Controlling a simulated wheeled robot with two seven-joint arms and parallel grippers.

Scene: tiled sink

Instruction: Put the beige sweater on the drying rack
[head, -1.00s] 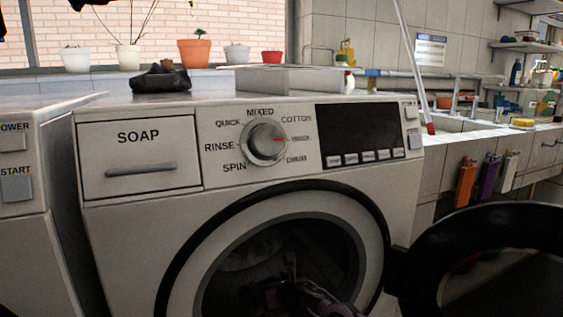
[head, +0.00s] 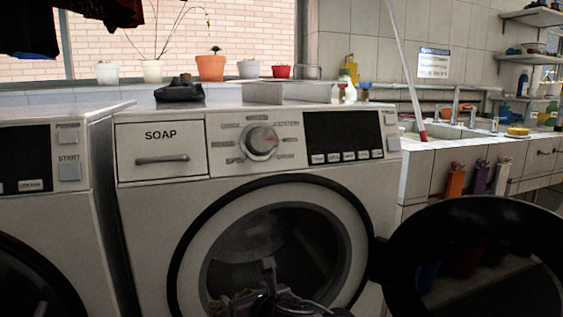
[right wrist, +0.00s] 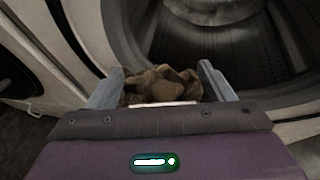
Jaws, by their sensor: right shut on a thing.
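My right gripper (head: 268,278) is in front of the open round doorway of the washing machine (head: 160,215). In the right wrist view its fingers are closed on a crumpled brownish-beige cloth, likely the beige sweater (right wrist: 162,86). The cloth is bunched between the two fingers, with the drum opening just beyond. In the head view the cloth cannot be made out, as my wrist and the dark doorway cover it. My left gripper is not in view. No drying rack can be made out.
The washer's round door (head: 478,212) stands open on the right. A second machine (head: 85,200) is close on the left. Dark clothes (head: 100,10) hang at upper left. A black item (head: 180,91) and flowerpots (head: 211,67) are behind. A sink counter (head: 440,142) is at right.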

